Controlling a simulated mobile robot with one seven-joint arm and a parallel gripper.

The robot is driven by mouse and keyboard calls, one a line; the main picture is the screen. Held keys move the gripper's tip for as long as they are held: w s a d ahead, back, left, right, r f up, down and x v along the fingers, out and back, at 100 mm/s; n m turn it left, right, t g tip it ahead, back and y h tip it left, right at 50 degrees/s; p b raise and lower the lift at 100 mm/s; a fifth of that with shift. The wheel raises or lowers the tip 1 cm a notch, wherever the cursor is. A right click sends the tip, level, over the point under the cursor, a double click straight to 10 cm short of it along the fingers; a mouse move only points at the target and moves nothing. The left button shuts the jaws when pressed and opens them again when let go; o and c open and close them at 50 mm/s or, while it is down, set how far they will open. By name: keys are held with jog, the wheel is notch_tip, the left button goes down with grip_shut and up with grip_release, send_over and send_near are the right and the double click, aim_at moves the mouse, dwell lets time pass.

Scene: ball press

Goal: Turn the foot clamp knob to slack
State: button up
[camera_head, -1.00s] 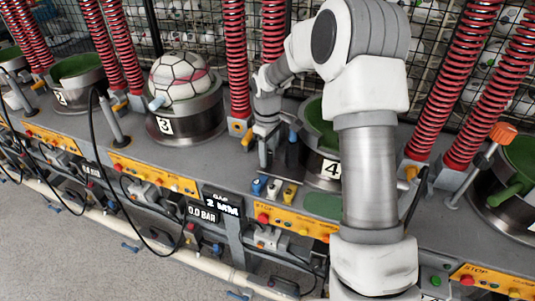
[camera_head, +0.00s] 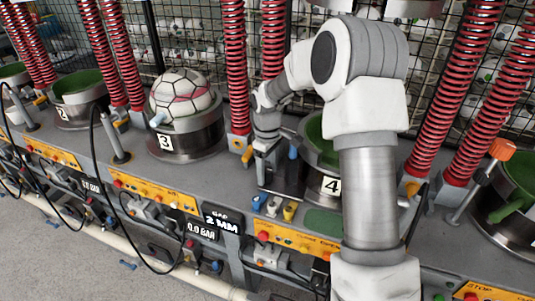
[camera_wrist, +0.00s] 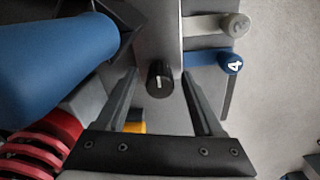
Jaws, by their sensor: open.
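A small black knob (camera_wrist: 159,82) with a white pointer line shows in the wrist view, on a grey surface. It appears to be the foot clamp knob, though no label is readable. The pointer runs roughly up and down in that picture. My gripper (camera_wrist: 160,74) is open, with one finger on each side of the knob; I cannot tell whether either finger touches it. In the head view my gripper (camera_head: 264,178) points down beside the press marked 4 (camera_head: 331,185), and the knob is hidden there.
A large blue part (camera_wrist: 55,50) is close to the left finger. A blue knob marked 4 (camera_wrist: 231,62) and a grey one (camera_wrist: 236,26) stand at right. Red springs (camera_wrist: 40,145) are at lower left. Press 3 holds a ball (camera_head: 180,93).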

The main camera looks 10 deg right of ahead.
aim_at(267, 169)
notch_tip(267, 169, up, 17)
dwell(0.4)
